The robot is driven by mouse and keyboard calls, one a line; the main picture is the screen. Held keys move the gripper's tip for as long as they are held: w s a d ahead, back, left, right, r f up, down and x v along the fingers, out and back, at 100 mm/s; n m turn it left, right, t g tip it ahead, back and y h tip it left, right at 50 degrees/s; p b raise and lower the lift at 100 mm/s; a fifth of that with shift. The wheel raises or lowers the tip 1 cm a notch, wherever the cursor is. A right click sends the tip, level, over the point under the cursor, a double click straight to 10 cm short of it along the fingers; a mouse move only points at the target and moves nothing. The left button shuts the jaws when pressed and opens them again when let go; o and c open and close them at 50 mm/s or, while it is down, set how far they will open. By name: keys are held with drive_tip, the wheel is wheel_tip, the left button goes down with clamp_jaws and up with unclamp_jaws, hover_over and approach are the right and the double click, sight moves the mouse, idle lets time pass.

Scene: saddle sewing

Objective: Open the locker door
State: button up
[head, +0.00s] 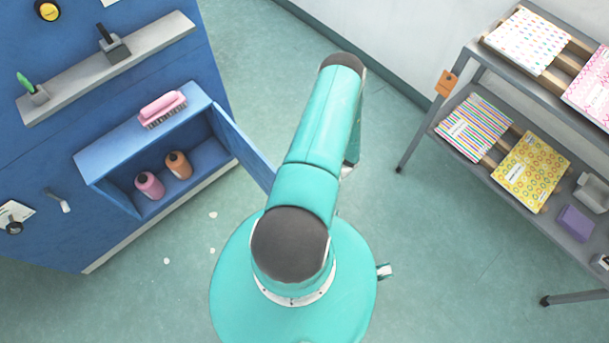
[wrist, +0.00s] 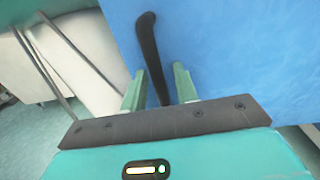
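The blue locker (head: 125,165) is at the left in the head view. Its door (head: 243,148) stands swung outward at the right side, so the inside shows. In the wrist view the blue door face (wrist: 235,50) fills the upper right, with a long black handle (wrist: 150,50) on it. My gripper (wrist: 160,82) has its two green fingers apart, one on each side of the handle's lower part. A gap shows beside the handle, so the fingers do not look closed on it. In the head view my arm hides the gripper and the handle.
Inside the locker stand a pink bottle (head: 149,186) and an orange bottle (head: 178,165). A pink brush (head: 162,108) lies on top. A grey shelf rack (head: 480,165) with patterned papers stands at the right. The floor (head: 400,230) between is mostly clear, with small white scraps near the locker.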

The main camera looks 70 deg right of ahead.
drive_tip(key=v, duration=1.4)
